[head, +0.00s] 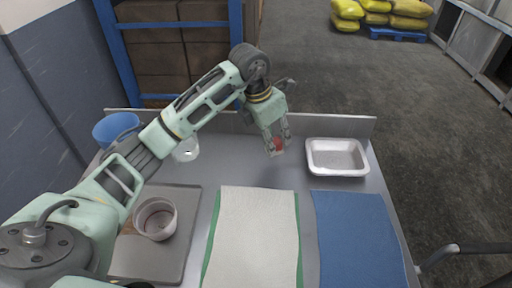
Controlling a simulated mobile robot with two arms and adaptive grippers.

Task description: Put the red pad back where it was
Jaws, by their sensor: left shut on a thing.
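My left gripper (275,145) is shut on the red pad (278,145), a small red thing mostly hidden between the fingers. It holds the pad at the back middle of the table, left of the silver pan. How high above the table it is, I cannot tell. My right gripper is out of view.
A white round container (155,218) stands on a grey board (150,263) at left. A white cup (187,152) and blue bucket (113,128) are behind my left arm. A white cloth (257,235) over green and a blue mat (355,240) lie in front.

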